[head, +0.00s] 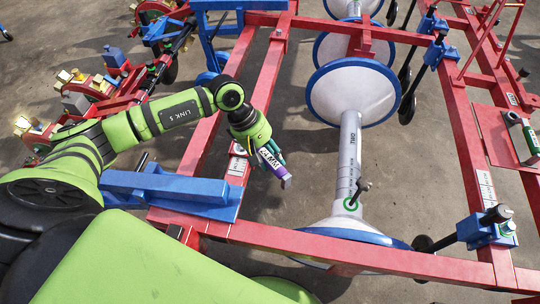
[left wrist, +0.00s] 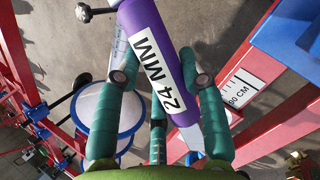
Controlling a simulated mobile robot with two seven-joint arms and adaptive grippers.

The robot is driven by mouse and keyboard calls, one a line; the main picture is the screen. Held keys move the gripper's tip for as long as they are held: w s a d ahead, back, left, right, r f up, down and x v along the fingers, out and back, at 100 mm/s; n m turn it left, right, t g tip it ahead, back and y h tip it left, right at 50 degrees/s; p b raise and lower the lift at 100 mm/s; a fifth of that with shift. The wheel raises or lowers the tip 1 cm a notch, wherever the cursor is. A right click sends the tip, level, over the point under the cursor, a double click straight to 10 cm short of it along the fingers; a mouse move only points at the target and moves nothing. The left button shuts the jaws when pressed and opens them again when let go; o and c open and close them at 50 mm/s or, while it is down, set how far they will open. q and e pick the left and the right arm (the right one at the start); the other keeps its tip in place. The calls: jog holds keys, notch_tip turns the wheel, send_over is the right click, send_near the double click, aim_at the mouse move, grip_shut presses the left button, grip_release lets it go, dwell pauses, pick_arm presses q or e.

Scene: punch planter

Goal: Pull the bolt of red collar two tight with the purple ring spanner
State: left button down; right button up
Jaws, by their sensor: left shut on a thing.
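My left gripper (head: 270,160) is shut on the purple ring spanner (head: 284,181), left of the white shaft and apart from it. In the left wrist view, the teal fingers of the left gripper (left wrist: 160,79) close around the purple spanner handle (left wrist: 138,18), which bears a white "24 MM" label. The ring end cannot be made out. The white shaft (head: 348,150) is marked "TWO"; near its lower end is a green ring (head: 350,203) with a dark bolt-like piece (head: 360,187) standing by it. I cannot make out a red collar for certain. My right gripper is not in view.
Red frame beams (head: 255,110) run around the shaft, with a cross beam (head: 350,249) in front. White discs with blue rims (head: 353,92) sit on the shaft. A red tray (head: 492,128) with a green-and-white cylinder (head: 530,137) is at the right. Concrete floor shows between beams.

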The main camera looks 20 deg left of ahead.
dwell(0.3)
pick_arm(q)
jog(key=shift+b, duration=0.35)
dwell(0.4)
jog(key=shift+f+b, duration=1.85)
jog(key=shift+b, duration=0.1)
jog(key=shift+a+f+b, duration=0.1)
jog(key=shift+f+b, duration=0.5)
jog(key=shift+b, duration=0.05)
